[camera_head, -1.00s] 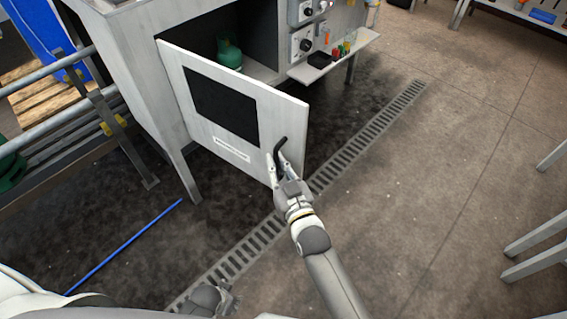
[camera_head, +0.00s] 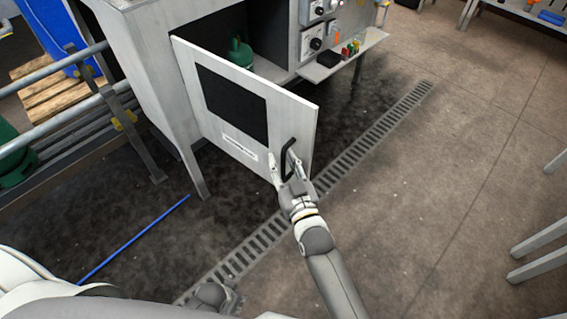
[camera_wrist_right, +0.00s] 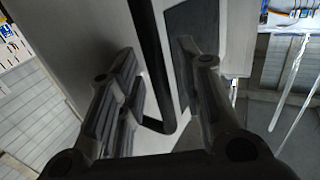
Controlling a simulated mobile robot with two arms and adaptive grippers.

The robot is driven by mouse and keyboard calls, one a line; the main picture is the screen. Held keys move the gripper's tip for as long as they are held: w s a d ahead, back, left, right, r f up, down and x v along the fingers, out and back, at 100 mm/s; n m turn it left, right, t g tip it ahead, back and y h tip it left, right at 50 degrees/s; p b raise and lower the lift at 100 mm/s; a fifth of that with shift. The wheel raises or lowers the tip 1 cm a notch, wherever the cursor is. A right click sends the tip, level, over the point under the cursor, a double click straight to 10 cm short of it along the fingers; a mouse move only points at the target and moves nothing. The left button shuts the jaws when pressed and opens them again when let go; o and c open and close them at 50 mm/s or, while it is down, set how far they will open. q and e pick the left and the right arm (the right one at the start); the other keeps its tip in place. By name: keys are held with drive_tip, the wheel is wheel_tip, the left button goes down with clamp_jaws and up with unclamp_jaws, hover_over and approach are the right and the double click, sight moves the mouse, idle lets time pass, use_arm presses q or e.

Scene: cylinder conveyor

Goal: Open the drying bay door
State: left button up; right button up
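The white drying bay door (camera_head: 299,135), with a dark window and a label, stands swung out from the cabinet, its hinge side on the left. Its black bar handle (camera_head: 287,157) is near the free right edge. My right gripper (camera_head: 282,168) is at the handle with its fingers spread. In the right wrist view, the handle (camera_wrist_right: 150,60) runs between the two open fingers (camera_wrist_right: 160,82), with gaps visible on both sides. My left gripper (camera_head: 215,297) is low in the head view, away from the door; its fingers are unclear.
Inside the open cabinet (camera_head: 150,60) stands a green gas bottle (camera_head: 240,52). A shelf (camera_head: 345,55) with small coloured items juts out on the right. A blue rod (camera_head: 135,238) lies on the floor at left.

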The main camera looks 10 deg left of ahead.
drive_tip(key=shift+d, duration=0.1)
drive_tip(key=shift+s+d+f, duration=0.1)
drive_tip(key=shift+s, duration=0.1)
drive_tip(key=v, duration=1.1)
drive_tip(key=shift+s+d, duration=0.15)
drive_tip(key=shift+s, duration=0.1)
